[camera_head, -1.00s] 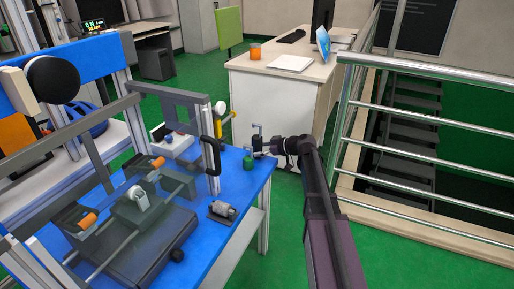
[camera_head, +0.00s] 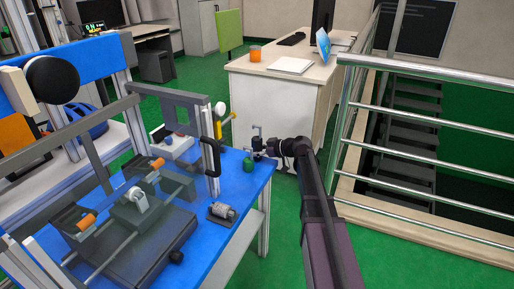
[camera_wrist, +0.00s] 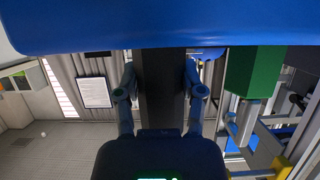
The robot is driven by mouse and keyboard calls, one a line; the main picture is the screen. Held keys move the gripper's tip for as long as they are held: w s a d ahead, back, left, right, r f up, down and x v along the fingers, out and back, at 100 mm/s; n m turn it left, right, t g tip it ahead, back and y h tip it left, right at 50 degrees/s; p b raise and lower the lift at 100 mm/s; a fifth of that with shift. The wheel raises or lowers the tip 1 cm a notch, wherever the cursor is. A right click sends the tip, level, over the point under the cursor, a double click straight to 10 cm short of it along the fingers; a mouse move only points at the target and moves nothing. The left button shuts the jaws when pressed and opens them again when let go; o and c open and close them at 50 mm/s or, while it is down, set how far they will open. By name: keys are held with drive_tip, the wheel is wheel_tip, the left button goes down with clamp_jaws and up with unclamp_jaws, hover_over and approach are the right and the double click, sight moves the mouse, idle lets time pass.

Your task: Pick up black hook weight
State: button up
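A dark upright block, apparently the black hook weight (camera_wrist: 163,85), stands in the middle of the wrist view, which is upside down. My gripper (camera_wrist: 160,75) is open, with one finger on each side of the block. The right finger is very close to it, and I cannot tell if they touch. In the head view my gripper (camera_head: 258,146) is small, low over the far right corner of the blue table (camera_head: 232,190). I cannot make out the black weight there. A green weight (camera_head: 249,164) stands just in front of my gripper; it also shows right of the fingers in the wrist view (camera_wrist: 254,70).
A clear-shielded drop rig (camera_head: 140,200) fills the table's left side, with a black handle (camera_head: 211,155) near my gripper. A small metal cylinder part (camera_head: 222,211) lies near the front edge. Metal railings (camera_head: 430,115) stand at right. A white desk (camera_head: 275,95) stands behind.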

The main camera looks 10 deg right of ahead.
sight(257, 127)
clamp_jaws()
drive_tip(key=shift+r, duration=0.15)
wheel_tip(257, 127, up, 10)
drive_tip(key=p, duration=1)
drive_tip(key=shift+f, duration=0.2)
idle(0.5)
